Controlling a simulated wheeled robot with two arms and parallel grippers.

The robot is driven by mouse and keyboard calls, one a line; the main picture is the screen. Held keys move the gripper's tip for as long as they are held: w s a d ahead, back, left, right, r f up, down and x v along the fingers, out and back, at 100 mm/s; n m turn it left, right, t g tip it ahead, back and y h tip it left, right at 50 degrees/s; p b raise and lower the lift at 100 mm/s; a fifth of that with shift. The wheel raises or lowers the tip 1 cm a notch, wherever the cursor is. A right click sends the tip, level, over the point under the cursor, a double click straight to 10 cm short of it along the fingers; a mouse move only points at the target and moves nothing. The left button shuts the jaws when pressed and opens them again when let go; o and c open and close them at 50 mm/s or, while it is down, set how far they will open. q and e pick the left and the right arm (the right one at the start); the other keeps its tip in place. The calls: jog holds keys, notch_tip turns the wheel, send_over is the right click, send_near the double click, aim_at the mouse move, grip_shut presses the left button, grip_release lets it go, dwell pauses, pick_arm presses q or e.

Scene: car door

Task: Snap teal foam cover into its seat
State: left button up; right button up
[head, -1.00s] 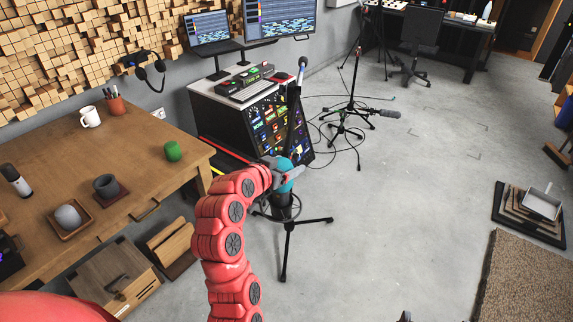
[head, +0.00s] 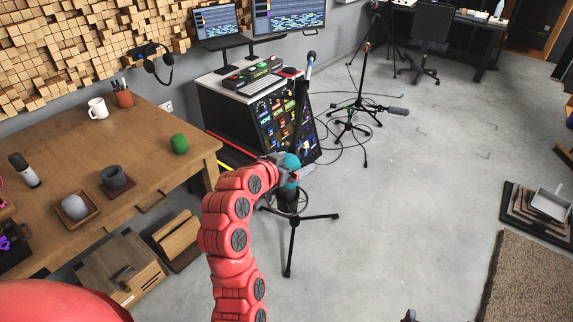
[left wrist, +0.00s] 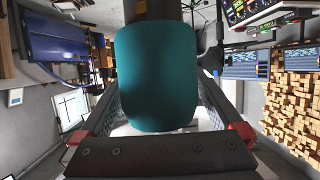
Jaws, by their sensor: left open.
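The teal foam cover (head: 291,162) is by my left gripper (head: 296,172), low along a dark upright stand (head: 293,222) on the floor. In the left wrist view the rounded teal cover (left wrist: 156,78) fills the space between my two fingers, one on each side. The left gripper is open, and I cannot tell whether a finger touches the cover. A dark cylinder (left wrist: 154,10) shows beyond the cover's far end. The joint between them is hidden, so I cannot tell how the cover sits. My right gripper is not in view.
A black cabinet (head: 268,125), a stand with a microphone (head: 396,110) and floor cables are behind.

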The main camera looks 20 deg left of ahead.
pick_arm(q)
jog(key=b+v, duration=0.1)
jog(key=v, duration=0.4)
jog(key=shift+a+b, duration=0.1)
jog(key=shift+b, duration=0.2)
jog(key=p+v, duration=1.2)
jog(key=p, duration=0.6)
jog(key=shift+p, duration=0.35)
